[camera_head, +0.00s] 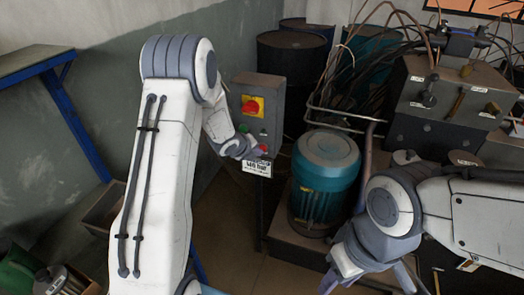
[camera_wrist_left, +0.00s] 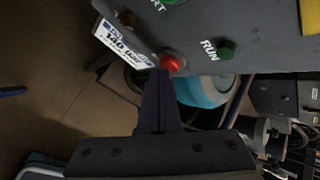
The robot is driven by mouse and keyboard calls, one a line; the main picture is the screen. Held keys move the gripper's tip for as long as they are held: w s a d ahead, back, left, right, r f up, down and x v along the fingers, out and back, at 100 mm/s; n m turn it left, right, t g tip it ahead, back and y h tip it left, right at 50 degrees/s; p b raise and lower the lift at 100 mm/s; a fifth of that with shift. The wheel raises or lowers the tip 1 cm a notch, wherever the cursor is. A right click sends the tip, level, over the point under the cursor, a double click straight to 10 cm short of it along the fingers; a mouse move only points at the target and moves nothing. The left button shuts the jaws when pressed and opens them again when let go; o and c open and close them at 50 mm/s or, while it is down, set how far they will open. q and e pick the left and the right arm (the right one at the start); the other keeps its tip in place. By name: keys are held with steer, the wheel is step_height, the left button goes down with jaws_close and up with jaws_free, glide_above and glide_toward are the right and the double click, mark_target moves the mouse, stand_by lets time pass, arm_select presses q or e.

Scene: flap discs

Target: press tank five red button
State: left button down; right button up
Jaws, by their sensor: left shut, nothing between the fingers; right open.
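A grey control box (camera_head: 258,92) stands on a post in the middle of the head view. Its red button (camera_wrist_left: 172,63) is low on the face in the left wrist view, beside a white label (camera_wrist_left: 125,45). My left gripper (camera_head: 247,148) is shut and empty at the lower part of the box. In the left wrist view its fingertips (camera_wrist_left: 158,73) are right by the red button and overlap its edge; I cannot tell whether they touch it. My right gripper (camera_head: 368,284) is open at the bottom of the head view, away from the box.
A green RUN button (camera_wrist_left: 226,49) and another green button (camera_wrist_left: 172,1) are on the same face. A red knob on a yellow plate (camera_head: 253,106) sits higher up. A teal motor (camera_head: 325,175) stands right of the box. A blue-legged bench (camera_head: 70,115) is at left.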

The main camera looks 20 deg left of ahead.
arm_select(q)
steer(key=shift+s, duration=0.5)
steer(key=s+b, duration=0.3)
steer(key=s, duration=0.2)
steer(key=shift+a, duration=0.1)
stand_by(0.7)
